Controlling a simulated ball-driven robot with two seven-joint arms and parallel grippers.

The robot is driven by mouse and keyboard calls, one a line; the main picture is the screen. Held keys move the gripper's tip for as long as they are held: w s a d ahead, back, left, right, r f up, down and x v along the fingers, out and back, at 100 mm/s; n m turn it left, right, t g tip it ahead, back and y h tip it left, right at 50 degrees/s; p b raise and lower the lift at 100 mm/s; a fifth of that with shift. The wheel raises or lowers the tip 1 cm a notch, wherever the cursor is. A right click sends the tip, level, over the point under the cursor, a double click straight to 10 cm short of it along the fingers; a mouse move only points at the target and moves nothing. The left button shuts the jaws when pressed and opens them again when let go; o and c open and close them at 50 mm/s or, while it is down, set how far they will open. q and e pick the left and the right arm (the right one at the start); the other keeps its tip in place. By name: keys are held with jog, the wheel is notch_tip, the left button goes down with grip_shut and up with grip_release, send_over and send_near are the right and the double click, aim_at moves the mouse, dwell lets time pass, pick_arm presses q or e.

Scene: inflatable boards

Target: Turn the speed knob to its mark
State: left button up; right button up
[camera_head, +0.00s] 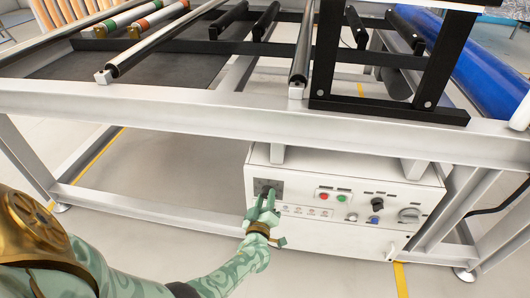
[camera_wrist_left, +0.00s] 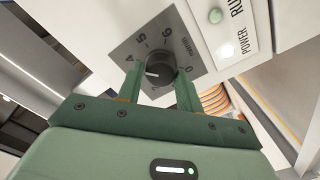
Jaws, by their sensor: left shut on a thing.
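The black speed knob (camera_wrist_left: 160,68) sits on a grey dial plate (camera_wrist_left: 152,38) in the left wrist view. Digits such as 4, 5, 6 and 0 ring it, and a white pointer line shows on its face. My left gripper (camera_wrist_left: 158,82) has one green finger on each side of the knob and is shut on it. In the head view, my left gripper (camera_head: 263,197) reaches the dial plate (camera_head: 277,185) at the left of the white control box (camera_head: 340,228); the knob is mostly hidden there. I cannot tell which mark is the target. My right gripper is out of view.
A white frame beam (camera_head: 200,115) with rollers runs above the box. Open floor lies left of it.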

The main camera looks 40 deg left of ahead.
pick_arm(q)
jog(key=shift+d+m, duration=0.1)
jog(key=shift+m, duration=4)
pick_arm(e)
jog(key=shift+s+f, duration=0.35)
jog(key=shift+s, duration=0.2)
pick_arm(q)
jog(key=o, duration=1)
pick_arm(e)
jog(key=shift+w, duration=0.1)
